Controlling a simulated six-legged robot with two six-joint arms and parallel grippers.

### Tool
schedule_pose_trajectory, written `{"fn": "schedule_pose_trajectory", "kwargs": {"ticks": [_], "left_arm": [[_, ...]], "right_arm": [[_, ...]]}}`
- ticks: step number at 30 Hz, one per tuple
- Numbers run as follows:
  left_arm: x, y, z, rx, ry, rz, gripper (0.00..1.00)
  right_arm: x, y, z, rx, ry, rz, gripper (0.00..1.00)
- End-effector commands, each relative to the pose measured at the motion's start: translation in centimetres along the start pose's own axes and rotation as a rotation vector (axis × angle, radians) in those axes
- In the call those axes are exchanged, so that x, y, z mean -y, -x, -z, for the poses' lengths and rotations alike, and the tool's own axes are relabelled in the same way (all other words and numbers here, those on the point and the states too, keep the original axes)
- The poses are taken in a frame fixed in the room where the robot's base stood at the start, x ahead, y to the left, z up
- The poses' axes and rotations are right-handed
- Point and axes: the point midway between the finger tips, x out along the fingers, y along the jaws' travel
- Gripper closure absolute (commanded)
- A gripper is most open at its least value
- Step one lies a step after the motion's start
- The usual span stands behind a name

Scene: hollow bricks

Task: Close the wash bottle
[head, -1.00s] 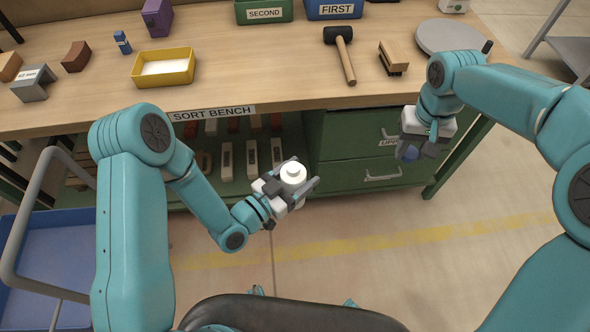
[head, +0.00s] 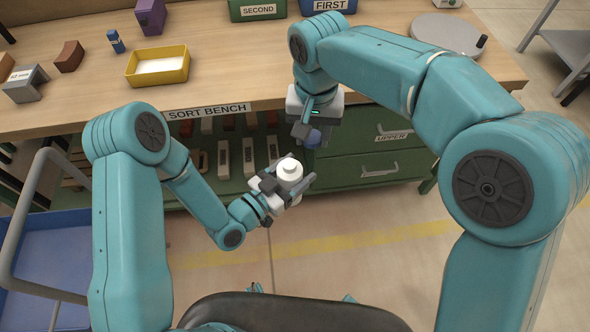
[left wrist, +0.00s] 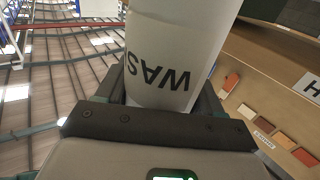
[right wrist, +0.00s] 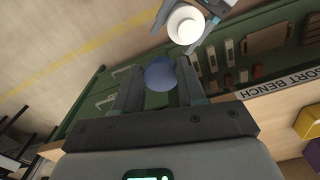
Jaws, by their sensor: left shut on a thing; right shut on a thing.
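The white wash bottle (head: 289,172) is upright in my left gripper (head: 284,188), in front of the bench. Its side shows the letters "WAS" in the left wrist view (left wrist: 168,55). Its narrower white top shows in the right wrist view (right wrist: 186,26). My right gripper (head: 306,133) is shut on a round blue cap (head: 313,138); the cap also shows between the fingers in the right wrist view (right wrist: 160,75). The cap is above and behind the bottle, to its right in the head view, apart from it.
The sort bench (head: 230,80) is behind both grippers. On it are a yellow tray (head: 157,78), green and blue bins (head: 257,12), and a grey turntable (head: 447,34). Green drawers (head: 365,165) are under the bench. A blue cart (head: 45,250) stands at the left.

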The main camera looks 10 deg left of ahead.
Motion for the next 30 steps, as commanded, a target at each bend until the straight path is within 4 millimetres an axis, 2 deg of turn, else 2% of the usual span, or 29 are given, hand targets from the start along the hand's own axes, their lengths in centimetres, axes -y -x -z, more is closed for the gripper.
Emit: {"fn": "schedule_pose_trajectory", "kwargs": {"ticks": [1, 3, 7, 20, 30], "left_arm": [[0.0, 0.0, 0.1, -0.002, -0.001, 0.0, 0.88], [0.0, 0.0, 0.1, -0.002, -0.001, 0.0, 0.88], [0.0, 0.0, 0.1, -0.002, -0.001, 0.0, 0.88], [0.0, 0.0, 0.1, -0.002, -0.001, 0.0, 0.88], [0.0, 0.0, 0.1, -0.002, -0.001, 0.0, 0.88]], "right_arm": [[1.4, 0.1, -0.6, -0.001, 0.031, -0.001, 0.88], [2.7, 0.3, -1.3, -0.001, 0.063, 0.0, 0.88], [4.1, 0.4, -2.1, -0.001, 0.098, 0.0, 0.88], [4.4, 0.4, -2.3, 0.0, 0.108, 0.0, 0.88], [4.4, -2.5, -2.3, 0.001, 0.108, -0.001, 0.88]]}}
